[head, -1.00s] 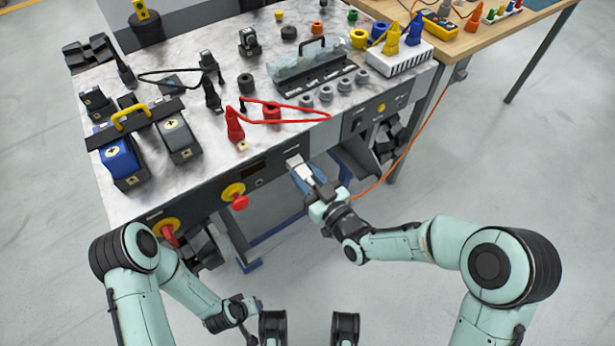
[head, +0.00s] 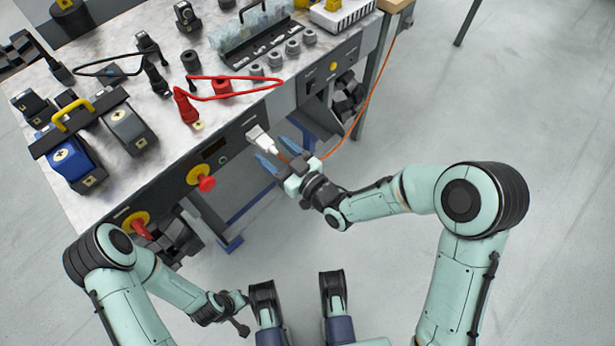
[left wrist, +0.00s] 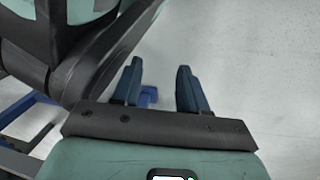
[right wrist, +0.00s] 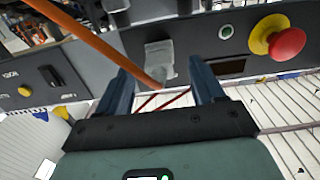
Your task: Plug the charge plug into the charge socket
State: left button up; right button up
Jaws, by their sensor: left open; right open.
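The pale grey charge plug (head: 262,140) is at the bench's dark front panel, its front end against the panel. It also shows in the right wrist view (right wrist: 159,60), with the orange cable (right wrist: 105,45) running from its back. The charge socket is hidden behind the plug; how deep the plug sits cannot be told. My right gripper (head: 279,155) is open just behind the plug, blue fingers apart; in the right wrist view its fingers (right wrist: 162,76) stand either side of the cable end, not closed on it. My left gripper (left wrist: 160,82) is open and empty, low and away from the panel.
A red-and-yellow emergency button (head: 204,181) sticks out of the panel left of the plug, with a red knob (head: 137,226) further left. The orange cable hangs right of my right gripper. The bench top (head: 165,170) is crowded. The floor at right is clear.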

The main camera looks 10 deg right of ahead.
pick_arm(q)
jog(key=w, duration=0.1)
jog(key=r, duration=0.1)
jog(key=w+r+t+p, duration=0.1)
jog(key=shift+w+d, duration=0.25)
jog(key=shift+w, duration=0.05)
pick_arm(e)
jog(key=v, duration=1)
jog(key=shift+s+d, duration=0.25)
jog(key=shift+s, duration=0.05)
pick_arm(q)
jog(key=shift+r, duration=0.1)
pick_arm(e)
jog(key=shift+r, duration=0.1)
